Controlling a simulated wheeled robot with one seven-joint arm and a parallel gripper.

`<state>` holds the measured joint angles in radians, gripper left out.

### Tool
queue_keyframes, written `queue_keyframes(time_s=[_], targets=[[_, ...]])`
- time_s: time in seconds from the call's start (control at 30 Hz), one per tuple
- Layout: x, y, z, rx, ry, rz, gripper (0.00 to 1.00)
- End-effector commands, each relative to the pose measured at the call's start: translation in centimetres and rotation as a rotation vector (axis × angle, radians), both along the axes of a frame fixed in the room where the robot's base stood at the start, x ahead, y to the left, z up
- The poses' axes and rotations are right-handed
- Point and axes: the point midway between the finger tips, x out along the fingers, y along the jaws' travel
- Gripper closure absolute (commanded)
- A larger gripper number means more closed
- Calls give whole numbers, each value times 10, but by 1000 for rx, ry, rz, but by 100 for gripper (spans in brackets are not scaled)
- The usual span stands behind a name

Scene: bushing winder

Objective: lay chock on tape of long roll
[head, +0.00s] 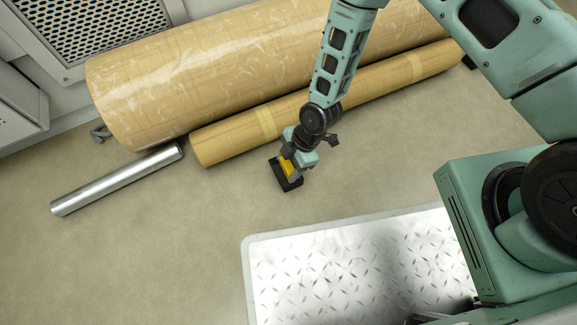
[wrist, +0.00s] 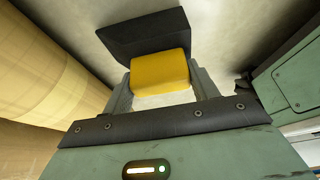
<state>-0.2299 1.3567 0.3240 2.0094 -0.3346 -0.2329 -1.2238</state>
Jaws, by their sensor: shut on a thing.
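The chock (head: 289,169) is a black wedge with a yellow block on it. It also shows in the wrist view (wrist: 150,32), where its yellow part sits between the fingers. My gripper (head: 293,160) is shut on it, in front of the rolls; I cannot tell whether the chock touches the floor. The long roll (head: 370,96) is the thinner tan cylinder lying on the floor. Its band of paler tape (head: 267,123) is up and left of my gripper, apart from the chock. The roll's side shows at the left of the wrist view (wrist: 35,75).
A much thicker tan roll (head: 190,80) lies behind the long roll. A silver metal cylinder (head: 115,180) lies on the floor at left. A diamond-plate platform (head: 330,265) is at front. Bare floor (head: 190,225) lies between the platform and the cylinder.

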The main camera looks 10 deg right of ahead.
Motion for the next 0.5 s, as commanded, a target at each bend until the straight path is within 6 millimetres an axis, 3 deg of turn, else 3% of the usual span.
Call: queue_keyframes(time_s=[0.37, 0.4, 0.47, 0.5], targets=[[0, 0, -6, 1, -1, 1, 90], [0, 0, -7, 0, -1, 0, 38], [0, 0, -6, 0, -1, 1, 22], [0, 0, -6, 0, -1, 0, 19]])
